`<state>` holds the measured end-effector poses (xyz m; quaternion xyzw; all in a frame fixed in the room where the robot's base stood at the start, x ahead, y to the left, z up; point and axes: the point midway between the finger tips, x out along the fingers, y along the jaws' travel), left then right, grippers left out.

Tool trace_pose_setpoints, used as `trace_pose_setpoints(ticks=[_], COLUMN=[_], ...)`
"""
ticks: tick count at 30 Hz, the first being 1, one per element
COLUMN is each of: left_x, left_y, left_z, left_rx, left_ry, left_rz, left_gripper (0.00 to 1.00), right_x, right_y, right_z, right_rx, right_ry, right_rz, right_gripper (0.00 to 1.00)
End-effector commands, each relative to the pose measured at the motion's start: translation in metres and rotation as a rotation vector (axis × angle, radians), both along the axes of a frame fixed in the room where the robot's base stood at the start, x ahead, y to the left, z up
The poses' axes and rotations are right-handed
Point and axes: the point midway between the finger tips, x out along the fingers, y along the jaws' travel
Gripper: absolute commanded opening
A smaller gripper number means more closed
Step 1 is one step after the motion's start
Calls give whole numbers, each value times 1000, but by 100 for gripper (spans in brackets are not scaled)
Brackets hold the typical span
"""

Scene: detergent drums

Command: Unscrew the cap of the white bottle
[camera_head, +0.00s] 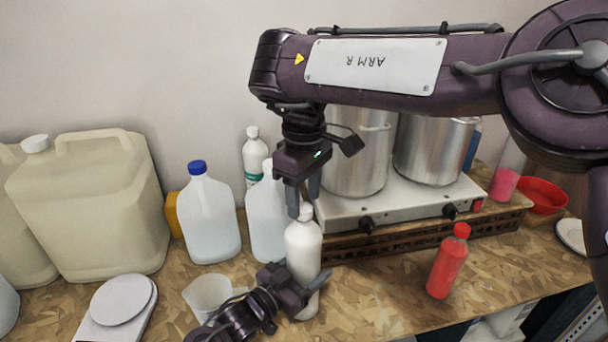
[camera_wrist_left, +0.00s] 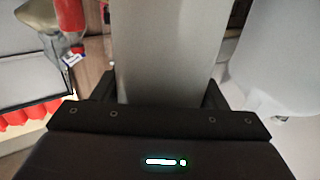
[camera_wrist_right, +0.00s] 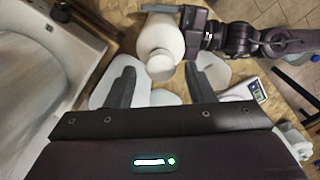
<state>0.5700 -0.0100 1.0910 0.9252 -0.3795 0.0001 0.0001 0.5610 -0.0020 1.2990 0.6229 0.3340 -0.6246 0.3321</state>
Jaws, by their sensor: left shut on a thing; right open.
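The white bottle (camera_head: 303,250) stands upright near the table's front, with its white cap (camera_head: 305,211) on top. My left gripper (camera_head: 306,284) is shut on the bottle's body from the front. The bottle (camera_wrist_left: 168,50) fills the middle of the left wrist view. My right gripper (camera_head: 303,195) points down over the cap with its fingers open. In the right wrist view the cap (camera_wrist_right: 160,66) shows in line with the gap between the open fingers (camera_wrist_right: 160,74). I cannot tell whether either finger touches the cap.
A blue-capped jug (camera_head: 209,220) and another clear jug (camera_head: 268,220) stand behind left. A beaker (camera_head: 208,294) and scale (camera_head: 118,300) are at front left. A hot plate (camera_head: 400,215) with two steel pots is behind right. A red bottle (camera_head: 448,265) stands at right.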

Motion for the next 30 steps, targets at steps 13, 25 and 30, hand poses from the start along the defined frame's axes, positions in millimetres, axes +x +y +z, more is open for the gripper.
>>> trace_pose_setpoints(ticks=[13,25,30], left_x=[-1,-1,-1], left_y=[0,0,0], left_z=[-3,-3,-3], left_rx=[3,3,3], left_ry=[6,6,6], left_rz=[-1,-2,-2], left_gripper=[2,2,2], right_x=[0,0,0], right_y=[0,0,0], right_z=[-16,-16,-16], right_rx=[1,0,0], right_ry=[-1,-1,-2], right_rz=[0,0,87], right_gripper=[49,2,2])
